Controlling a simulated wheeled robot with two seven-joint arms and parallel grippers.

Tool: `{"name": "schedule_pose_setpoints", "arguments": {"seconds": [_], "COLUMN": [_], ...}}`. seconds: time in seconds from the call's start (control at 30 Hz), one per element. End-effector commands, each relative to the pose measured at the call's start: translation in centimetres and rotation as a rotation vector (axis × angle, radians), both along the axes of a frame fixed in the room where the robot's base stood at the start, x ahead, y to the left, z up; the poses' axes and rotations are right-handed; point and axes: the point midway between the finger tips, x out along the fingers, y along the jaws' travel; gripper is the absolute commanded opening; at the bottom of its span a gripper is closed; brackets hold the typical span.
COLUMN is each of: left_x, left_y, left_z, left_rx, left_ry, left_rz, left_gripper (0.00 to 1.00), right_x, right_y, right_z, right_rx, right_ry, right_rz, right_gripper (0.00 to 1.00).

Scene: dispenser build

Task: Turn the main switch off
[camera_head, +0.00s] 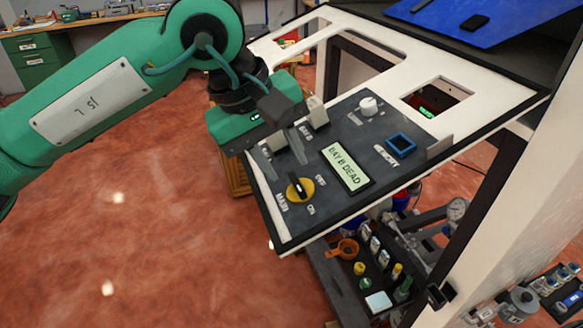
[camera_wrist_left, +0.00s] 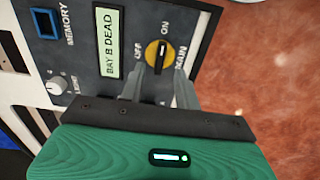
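The main switch (camera_head: 300,188) is a yellow round knob with a black handle on the dark control panel (camera_head: 345,218), beside the labels MAIN, OFF and ON. The wrist view shows the knob (camera_wrist_left: 158,54) with its handle roughly upright in the picture; I cannot tell for sure which label it points to. My left gripper (camera_head: 284,153) is above the panel, short of the switch in the head view. In the left wrist view its fingers (camera_wrist_left: 160,73) are apart, with the knob just beyond and between their tips. Contact is not visible. My right gripper is not in view.
A display (camera_head: 346,167) reads BAY B DEAD. A white knob (camera_head: 369,106) and a blue-framed square (camera_head: 401,145) labelled MEMORY sit farther along the panel. A white frame (camera_head: 490,95) surrounds it. A shelf with small bottles (camera_head: 375,255) is below. Open floor lies left.

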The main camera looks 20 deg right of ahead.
Motion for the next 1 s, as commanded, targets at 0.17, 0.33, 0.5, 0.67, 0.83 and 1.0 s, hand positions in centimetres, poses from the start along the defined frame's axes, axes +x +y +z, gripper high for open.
{"name": "schedule_pose_setpoints", "arguments": {"seconds": [0.17, 0.33, 0.5, 0.67, 0.83, 1.0], "left_x": [0.0, 0.0, 0.0, 0.0, 0.0, 0.0], "left_y": [-1.0, -1.4, -1.5, -1.5, -1.5, -1.5], "left_z": [-2.3, -3.4, -3.6, -3.6, -3.6, -3.6], "left_rx": [0.000, -0.001, -0.002, -0.002, -0.001, -0.002], "left_ry": [0.001, 0.001, 0.000, 0.000, 0.000, 0.001], "left_rz": [-0.002, 0.000, 0.000, 0.000, 0.000, 0.002], "left_gripper": [0.33, 0.33, 0.33, 0.25, 0.00, 0.00], "right_x": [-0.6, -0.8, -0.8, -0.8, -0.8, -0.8], "right_y": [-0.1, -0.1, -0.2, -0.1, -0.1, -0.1], "right_z": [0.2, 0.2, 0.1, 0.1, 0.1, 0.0], "right_rx": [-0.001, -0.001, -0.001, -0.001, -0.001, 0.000], "right_ry": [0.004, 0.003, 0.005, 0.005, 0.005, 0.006], "right_rz": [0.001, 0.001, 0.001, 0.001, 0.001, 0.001], "right_gripper": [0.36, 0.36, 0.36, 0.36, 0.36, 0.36]}}
